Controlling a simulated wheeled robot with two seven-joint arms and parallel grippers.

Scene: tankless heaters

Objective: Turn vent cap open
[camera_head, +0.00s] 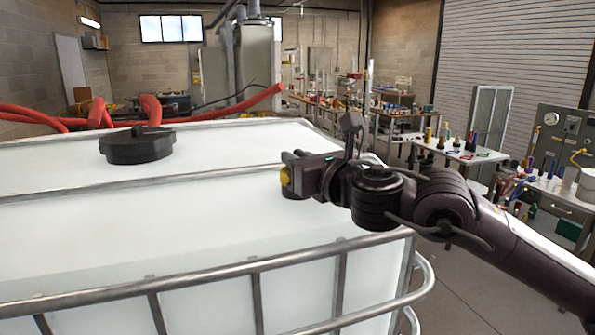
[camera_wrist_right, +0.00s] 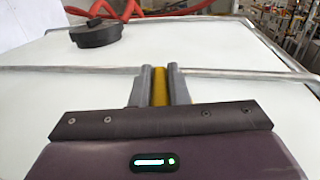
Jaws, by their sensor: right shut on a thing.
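A large white tank (camera_head: 190,240) in a metal tube frame fills the left and middle of the head view. A round black cap (camera_head: 136,146) sits on its top at the left; it also shows at the upper left of the wrist view (camera_wrist_right: 96,33). My right gripper (camera_head: 288,176) is over the tank top, right of the black cap and well apart from it. Its two grey fingers (camera_wrist_right: 159,86) are shut on a small yellow piece (camera_wrist_right: 159,92), mostly hidden between them. I cannot tell whether this piece is the vent cap. My left gripper is not in view.
A metal tube rail (camera_head: 210,277) runs along the tank's near side, and a thinner bar (camera_head: 130,181) crosses its top. Red hoses (camera_head: 215,102) lie behind the tank. Tables with tools (camera_head: 465,155) stand at the right, beyond open floor.

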